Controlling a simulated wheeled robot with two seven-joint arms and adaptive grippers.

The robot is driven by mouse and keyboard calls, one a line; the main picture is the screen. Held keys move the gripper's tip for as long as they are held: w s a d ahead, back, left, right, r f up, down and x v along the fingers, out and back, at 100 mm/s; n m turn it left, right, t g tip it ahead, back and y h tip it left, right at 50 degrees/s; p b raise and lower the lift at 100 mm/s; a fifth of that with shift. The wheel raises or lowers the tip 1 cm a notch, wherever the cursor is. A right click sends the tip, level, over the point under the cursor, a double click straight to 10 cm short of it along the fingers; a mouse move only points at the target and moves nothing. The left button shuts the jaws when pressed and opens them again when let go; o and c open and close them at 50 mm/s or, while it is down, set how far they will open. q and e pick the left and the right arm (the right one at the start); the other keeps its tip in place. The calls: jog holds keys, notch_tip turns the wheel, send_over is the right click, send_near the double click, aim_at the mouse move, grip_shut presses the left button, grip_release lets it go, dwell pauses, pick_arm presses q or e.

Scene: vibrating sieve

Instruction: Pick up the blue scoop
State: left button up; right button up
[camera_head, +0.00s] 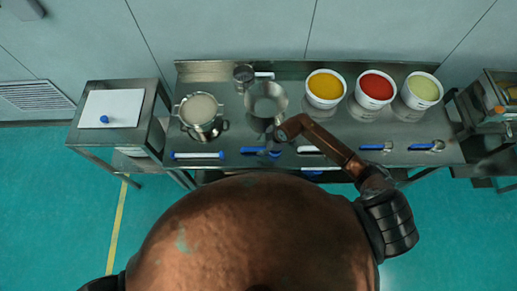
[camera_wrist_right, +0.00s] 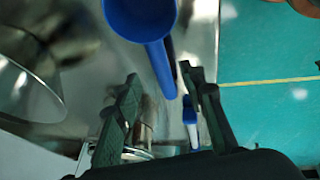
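The blue scoop (camera_wrist_right: 140,18) shows its round cup at the top of the right wrist view, cut by the frame edge, with its handle running down. In the head view its blue handle (camera_head: 250,150) lies near the table's front edge, and the rest is partly hidden by my right gripper. My right gripper (camera_wrist_right: 160,72) is open, its two dark fingers spread on either side of the handle's end. I cannot tell whether they touch it. In the head view my right gripper (camera_head: 272,149) is low over the scoop. My left gripper is not in view.
A metal bowl (camera_head: 266,98) and a sieve on a pot (camera_head: 200,107) stand behind and left. Tubs of yellow (camera_head: 326,86), red (camera_head: 376,88) and pale green (camera_head: 423,90) stand at the right. A white-and-blue tool (camera_head: 197,155) and blue-handled spoons (camera_head: 376,147) lie along the front edge.

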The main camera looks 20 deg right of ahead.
aim_at(258, 148)
jog(key=x, duration=0.4)
jog(key=shift+s, duration=0.1)
jog(key=shift+c, duration=0.3)
grip_shut()
